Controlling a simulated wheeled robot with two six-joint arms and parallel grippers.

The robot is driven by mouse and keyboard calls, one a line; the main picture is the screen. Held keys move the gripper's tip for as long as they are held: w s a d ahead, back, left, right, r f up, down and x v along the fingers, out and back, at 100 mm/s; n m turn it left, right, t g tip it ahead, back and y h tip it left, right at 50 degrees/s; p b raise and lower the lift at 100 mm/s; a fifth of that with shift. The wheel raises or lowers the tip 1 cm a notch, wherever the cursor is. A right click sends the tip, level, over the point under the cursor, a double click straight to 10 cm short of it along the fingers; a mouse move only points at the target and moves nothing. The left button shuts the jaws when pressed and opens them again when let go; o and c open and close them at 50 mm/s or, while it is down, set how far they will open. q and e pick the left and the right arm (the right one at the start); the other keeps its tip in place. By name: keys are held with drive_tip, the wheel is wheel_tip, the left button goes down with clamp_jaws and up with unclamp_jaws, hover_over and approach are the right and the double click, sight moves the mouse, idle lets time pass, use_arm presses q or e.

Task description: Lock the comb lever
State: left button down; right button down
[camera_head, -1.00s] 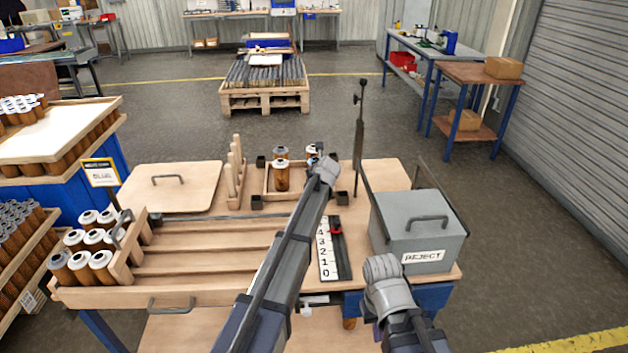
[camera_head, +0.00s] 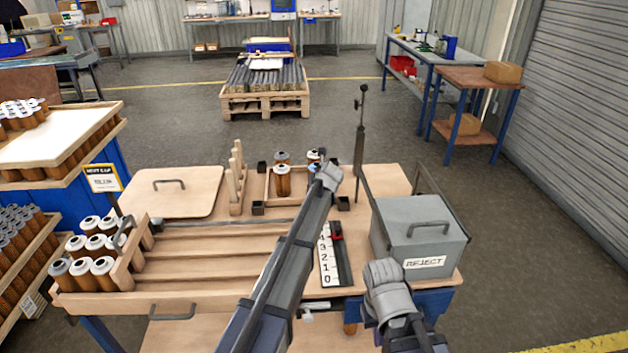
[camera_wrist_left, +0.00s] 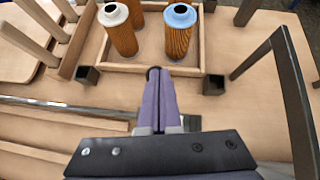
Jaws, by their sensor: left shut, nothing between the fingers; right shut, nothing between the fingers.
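The wooden comb (camera_head: 236,178) stands upright behind the lanes; its upright pegs also show in the left wrist view (camera_wrist_left: 48,25). A long grey metal rod (camera_head: 220,223) lies along the back of the lanes. In the left wrist view the rod (camera_wrist_left: 65,107) passes behind my left gripper (camera_wrist_left: 158,72); I cannot tell whether it is the comb lever. My left gripper (camera_head: 330,172) is shut and empty, at the front edge of the cartridge tray (camera_head: 268,190). A dark round knob sits by its tips, partly hidden.
The tray holds cartridges with white and blue (camera_wrist_left: 180,15) caps. The grey reject box (camera_head: 415,235) stands at right, with a tall dark post (camera_head: 361,125) behind it. A number scale (camera_head: 330,262) lies between the arms. More cartridges (camera_head: 90,255) stand at left.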

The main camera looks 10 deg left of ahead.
use_arm(q)
drive_tip(key=s+d+r+p, duration=0.1)
drive_tip(key=r+p, duration=0.4)
drive_tip(key=s+d+r+p, duration=0.1)
drive_tip(key=s+r+p, duration=0.1)
drive_tip(key=r+p, duration=0.3)
drive_tip(key=shift+s+d+r+p, duration=0.25)
drive_tip(key=shift+d+r+p, duration=0.1)
drive_tip(key=shift+r, duration=0.3)
drive_tip(key=shift+s, duration=0.1)
drive_tip(key=s+d+f+n+g+h, duration=0.1)
drive_tip(key=s+d+f+n+g, duration=0.1)
drive_tip(key=s+n, duration=0.7)
drive_tip(key=s+d+f+n+g+h, duration=0.1)
drive_tip(key=s+d+f+n+g, duration=0.2)
drive_tip(key=s+n, duration=0.6)
drive_tip(key=s+d+f+n+g+h, duration=0.1)
drive_tip(key=s+d+f+n+g, duration=0.2)
drive_tip(key=s+n, duration=0.6)
drive_tip(key=s+d+g, duration=0.1)
drive_tip(key=s, duration=1.6)
drive_tip(key=shift+s+d, duration=0.15)
drive_tip(key=shift+f, duration=0.1)
